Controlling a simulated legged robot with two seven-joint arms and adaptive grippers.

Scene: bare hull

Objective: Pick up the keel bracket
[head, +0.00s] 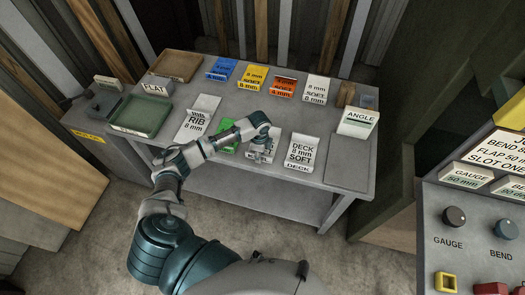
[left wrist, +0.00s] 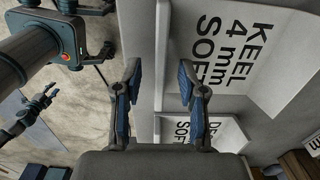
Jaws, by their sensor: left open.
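The keel bracket is a white angled plate lettered KEEL 4 mm SOFT (left wrist: 245,50) in the left wrist view. Its thin upright flange (left wrist: 162,45) runs between the two fingers of my left gripper (left wrist: 159,82), which is open, with a gap showing on both sides. In the head view my left gripper (head: 262,153) is over the table's front middle and hides most of the bracket. A dark claw shape (left wrist: 32,115) at the far left of the wrist view may be my right gripper; its fingers are too unclear to read.
The DECK bracket (head: 300,152) stands close on the right. The RIB bracket (head: 197,120) and a green bracket (head: 228,147) are on the left. Blue, yellow (head: 253,77), orange and white brackets line the back.

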